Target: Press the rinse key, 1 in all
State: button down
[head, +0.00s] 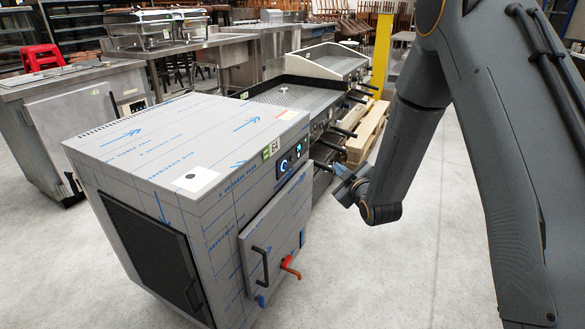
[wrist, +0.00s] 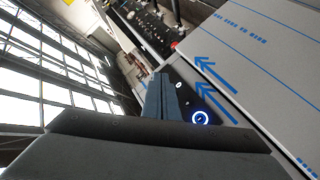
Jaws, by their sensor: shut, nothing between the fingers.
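A steel cabinet machine (head: 150,150) has a dark control panel (head: 290,160) at the top of its front. A blue-ringed round key (head: 283,165) glows on the panel, with a smaller lit spot beside it. In the wrist view the panel shows the glowing ring key (wrist: 200,118) and a small white light (wrist: 179,85). No label is readable, so I cannot tell which is the rinse key. My gripper (head: 338,170) is shut and empty, to the right of the panel in the head view. In the wrist view its fingers (wrist: 160,85) are beside the keys; a gap shows in the head view.
The machine's door (head: 275,225) has a black handle (head: 261,263), and a red-orange lever (head: 290,268) sticks out below it. A griddle (head: 290,95) and a wooden pallet (head: 367,130) stand behind. Bare floor (head: 400,270) is open in front of the machine.

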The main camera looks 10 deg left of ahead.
aim_at(292, 159)
jog(key=a+t, duration=0.1)
jog(key=a+f+n+y+b, duration=0.1)
jog(key=a+n+t+y, duration=0.1)
jog(key=shift+w+a+f+t, duration=0.15)
jog(key=shift+w+a+t, duration=0.15)
jog(key=shift+w, duration=0.1)
jog(key=w+a+b, duration=0.2)
jog(key=w+a, duration=0.1)
jog(key=a, duration=0.5)
jog(key=shift+a, duration=0.2)
dwell(2.0)
jog(key=shift+w+a, duration=0.15)
jog(key=shift+a, duration=0.1)
